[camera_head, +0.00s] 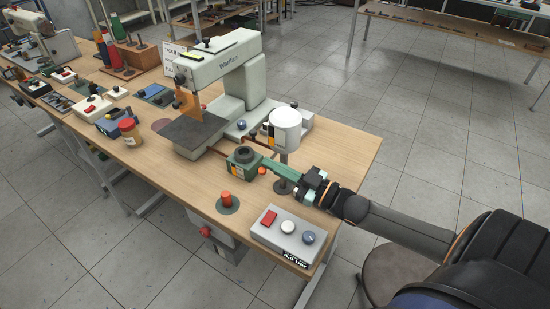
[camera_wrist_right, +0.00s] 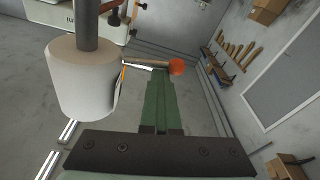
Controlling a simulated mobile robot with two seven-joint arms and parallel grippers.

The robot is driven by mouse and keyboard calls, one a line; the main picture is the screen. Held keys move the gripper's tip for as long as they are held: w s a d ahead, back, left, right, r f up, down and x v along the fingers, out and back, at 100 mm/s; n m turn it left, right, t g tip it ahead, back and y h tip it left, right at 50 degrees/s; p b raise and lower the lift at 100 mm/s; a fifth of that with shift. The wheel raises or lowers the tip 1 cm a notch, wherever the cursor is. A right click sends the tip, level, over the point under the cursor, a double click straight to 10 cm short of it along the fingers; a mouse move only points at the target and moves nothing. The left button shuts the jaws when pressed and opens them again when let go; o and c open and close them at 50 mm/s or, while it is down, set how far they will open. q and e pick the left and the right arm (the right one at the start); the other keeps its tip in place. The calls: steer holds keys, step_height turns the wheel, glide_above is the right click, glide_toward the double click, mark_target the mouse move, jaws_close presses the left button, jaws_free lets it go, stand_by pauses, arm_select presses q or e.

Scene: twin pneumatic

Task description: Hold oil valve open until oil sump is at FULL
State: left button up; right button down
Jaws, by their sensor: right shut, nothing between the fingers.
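A white cylinder (camera_head: 286,128) stands on a dark post at the right part of the table; it fills the left of the wrist view (camera_wrist_right: 80,85). In the wrist view, a metal lever ends in an orange ball knob (camera_wrist_right: 176,67) beside the cylinder. The knob also shows small in the head view (camera_head: 262,170). My right gripper (camera_head: 270,166) is shut and empty, its green fingers reaching to the lever. In the wrist view the fingertips (camera_wrist_right: 161,76) lie against or just by the lever and knob; contact is unclear. No oil level is readable. My left gripper is out of view.
A green unit with a black top (camera_head: 243,157) stands left of my fingers. A grey control box (camera_head: 288,240) with a red switch is at the front edge. The white sewing machine (camera_head: 222,60) stands behind.

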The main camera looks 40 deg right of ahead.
step_height(320, 180, up, 4)
steer(key=p, duration=0.4)
steer(key=b+v, duration=0.1)
steer(key=v, duration=0.8)
steer(key=shift+s+a, duration=0.2)
steer(key=shift+s, duration=0.05)
steer(key=shift+f, duration=0.1)
